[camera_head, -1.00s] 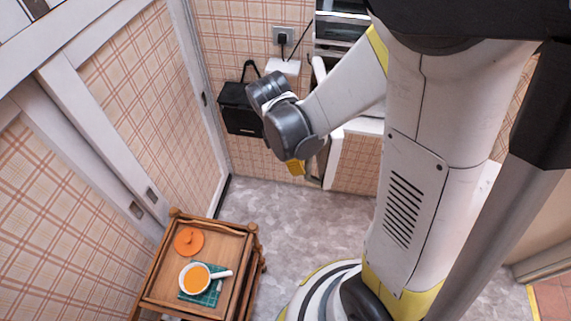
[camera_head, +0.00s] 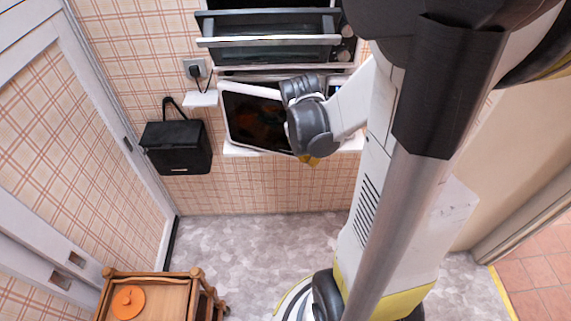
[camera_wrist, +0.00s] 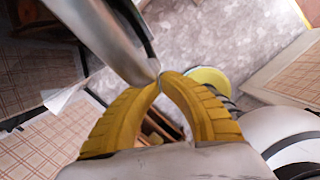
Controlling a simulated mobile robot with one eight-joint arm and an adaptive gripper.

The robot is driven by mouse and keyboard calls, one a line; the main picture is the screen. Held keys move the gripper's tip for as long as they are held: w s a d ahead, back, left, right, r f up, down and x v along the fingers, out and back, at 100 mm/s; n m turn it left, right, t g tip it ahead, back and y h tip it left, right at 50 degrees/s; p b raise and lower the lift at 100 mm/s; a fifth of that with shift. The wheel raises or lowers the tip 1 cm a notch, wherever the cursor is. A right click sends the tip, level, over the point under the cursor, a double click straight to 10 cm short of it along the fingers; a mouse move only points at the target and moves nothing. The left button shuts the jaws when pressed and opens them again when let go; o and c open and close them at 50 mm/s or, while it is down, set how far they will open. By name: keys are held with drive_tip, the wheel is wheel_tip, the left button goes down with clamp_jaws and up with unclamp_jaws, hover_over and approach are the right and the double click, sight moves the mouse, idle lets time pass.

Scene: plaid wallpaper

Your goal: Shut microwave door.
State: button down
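The microwave door (camera_head: 258,118) is a dark glass panel in a white frame, on the white shelf below the oven in the head view. In the wrist view, the fingertips (camera_wrist: 160,78) meet, right by the end of a grey, shiny panel edge (camera_wrist: 105,38). I cannot tell whether they touch it.
An oven (camera_head: 270,45) with its door tilted out is above the microwave. A black bag-like box (camera_head: 178,148) hangs on the left wall near a socket (camera_head: 195,69). A wooden trolley (camera_head: 165,296) with an orange lid (camera_head: 128,302) stands lower left. The grey floor (camera_head: 255,240) between is clear.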

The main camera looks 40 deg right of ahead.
drive_tip(key=w+d, duration=0.1)
drive_tip(key=d, duration=0.1)
drive_tip(key=w+d+b, duration=0.1)
drive_tip(key=d, duration=0.2)
drive_tip(key=w+d, duration=0.2)
drive_tip(key=d, duration=0.1)
drive_tip(key=shift+d, duration=0.25)
drive_tip(key=shift+w+d+b, duration=0.3)
drive_tip(key=shift+w+d, duration=0.2)
